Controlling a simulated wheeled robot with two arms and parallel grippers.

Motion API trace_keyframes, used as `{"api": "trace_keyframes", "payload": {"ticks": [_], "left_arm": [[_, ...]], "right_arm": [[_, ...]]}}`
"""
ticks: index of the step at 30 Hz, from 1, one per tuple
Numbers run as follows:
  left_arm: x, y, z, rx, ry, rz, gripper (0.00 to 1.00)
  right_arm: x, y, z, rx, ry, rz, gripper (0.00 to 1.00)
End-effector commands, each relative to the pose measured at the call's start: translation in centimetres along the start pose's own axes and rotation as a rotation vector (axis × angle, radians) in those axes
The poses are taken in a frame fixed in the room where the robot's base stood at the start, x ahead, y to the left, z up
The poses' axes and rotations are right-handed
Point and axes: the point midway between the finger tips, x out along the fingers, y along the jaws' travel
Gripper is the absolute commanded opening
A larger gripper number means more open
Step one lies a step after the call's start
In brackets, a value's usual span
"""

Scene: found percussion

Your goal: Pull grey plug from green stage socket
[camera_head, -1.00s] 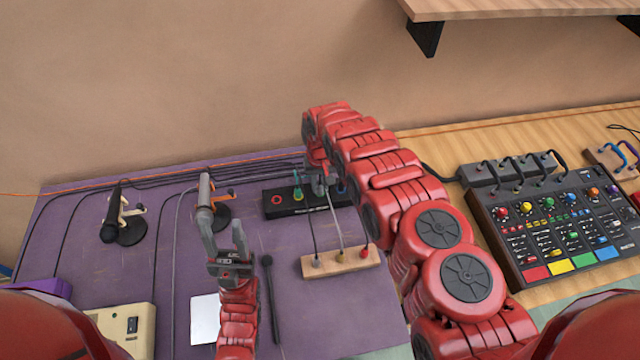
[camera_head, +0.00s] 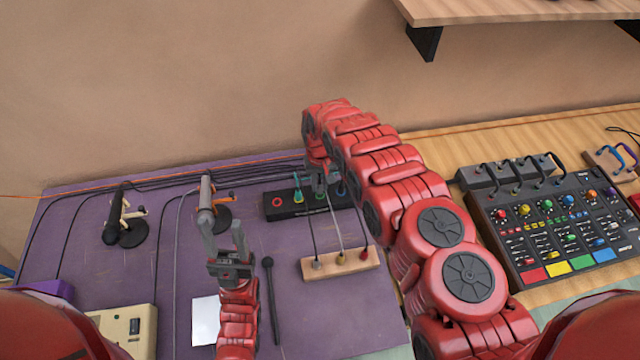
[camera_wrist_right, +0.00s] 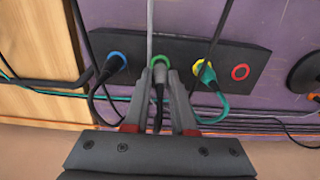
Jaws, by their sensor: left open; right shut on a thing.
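The black stage box (camera_head: 286,210) lies on the purple cloth, with a row of colour-ringed sockets. The green socket (camera_wrist_right: 160,60) shows in the right wrist view between the blue and yellow ones. The grey plug (camera_wrist_right: 159,78) stands at the green socket, its cable running back between my fingers. My right gripper (camera_wrist_right: 158,86) is shut on this plug, close to the box face. In the head view my right gripper (camera_head: 318,187) partly hides the sockets. My left gripper (camera_head: 225,240) is open and empty above the cloth, left of the box.
A teal plug (camera_wrist_right: 206,73) sits in the yellow socket and a dark plug (camera_wrist_right: 113,65) in the blue one, both beside my fingers. The red socket (camera_wrist_right: 240,72) is empty. A wooden block (camera_head: 340,262) holds several cable ends. A mixer (camera_head: 560,225) stands right.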

Motion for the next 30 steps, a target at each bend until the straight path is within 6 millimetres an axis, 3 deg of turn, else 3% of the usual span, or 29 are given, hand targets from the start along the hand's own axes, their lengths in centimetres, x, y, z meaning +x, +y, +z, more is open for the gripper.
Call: {"api": "trace_keyframes", "payload": {"ticks": [14, 25, 30], "left_arm": [[0.3, 0.0, -0.1, 0.000, 0.000, 0.000, 0.50], [1.6, -0.1, -0.3, 0.000, 0.000, 0.000, 0.50], [1.6, -0.1, -0.3, 0.000, 0.000, 0.000, 0.50]], "right_arm": [[-0.5, 0.0, 0.1, 0.000, -0.002, 0.000, 0.00], [-3.3, 0.0, 0.0, 0.000, 0.000, 0.000, 0.00], [-3.5, 0.0, 0.0, 0.000, -0.001, 0.000, 0.00]]}}
